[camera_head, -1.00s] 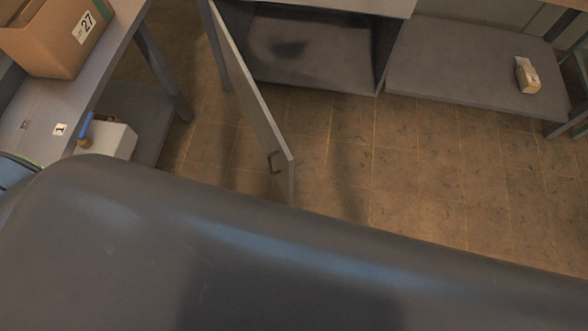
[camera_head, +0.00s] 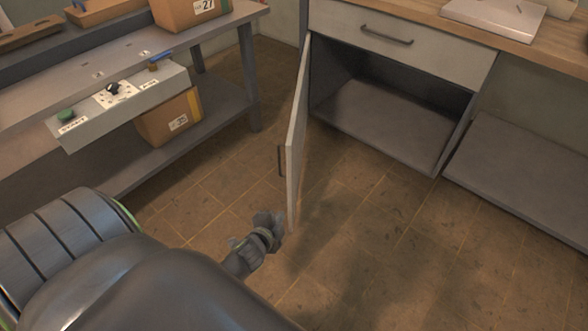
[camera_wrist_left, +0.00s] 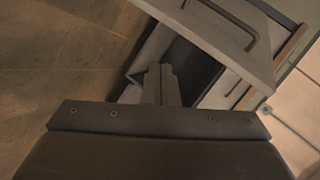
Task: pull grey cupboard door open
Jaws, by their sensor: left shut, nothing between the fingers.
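The grey cupboard door (camera_head: 298,135) stands swung open, seen nearly edge-on in the head view. Its dark bar handle (camera_head: 281,160) is on the left face. The open cupboard (camera_head: 385,118) shows a bare floor inside. My left gripper (camera_head: 274,222) is shut and empty, low beside the door's free lower end; whether it touches the door I cannot tell. In the left wrist view, the shut fingers (camera_wrist_left: 161,82) point toward a grey panel that looks like the door (camera_wrist_left: 205,30), with a dark handle (camera_wrist_left: 243,28). My right gripper is not in view.
A grey drawer (camera_head: 400,45) with a handle sits above the cupboard under a wooden worktop (camera_head: 480,30). A workbench (camera_head: 90,80) with a control box (camera_head: 115,105) and cartons stands left. A low grey shelf (camera_head: 530,165) is right. Tiled floor in front is clear.

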